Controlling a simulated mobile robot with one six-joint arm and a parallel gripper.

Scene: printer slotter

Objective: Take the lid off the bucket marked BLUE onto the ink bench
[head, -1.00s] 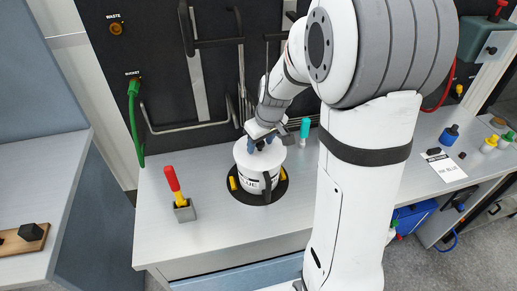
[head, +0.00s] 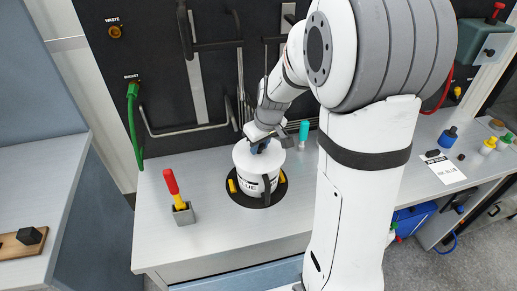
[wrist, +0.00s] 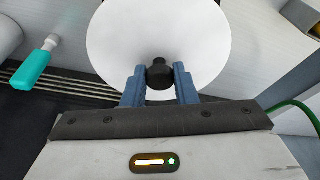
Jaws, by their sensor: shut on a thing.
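The white bucket (head: 250,187) stands in a dark round recess on the ink bench (head: 215,235), and the end of its dark lettering, "UE", shows. Its white lid (head: 243,160) lies on top or just over it; I cannot tell if there is a gap. In the wrist view the round lid (wrist: 115,40) has a black knob (wrist: 160,76) in its middle. My gripper (wrist: 159,80) has its blue fingers shut on the knob from both sides. In the head view my gripper (head: 260,148) is over the lid, and its fingers partly hide the knob.
A red-and-yellow handled tool (head: 173,187) stands in a small grey block left of the bucket. A teal-capped item (head: 304,130) is behind right. Black rails and a green hose (head: 134,115) are on the back panel. The bench's front left is clear.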

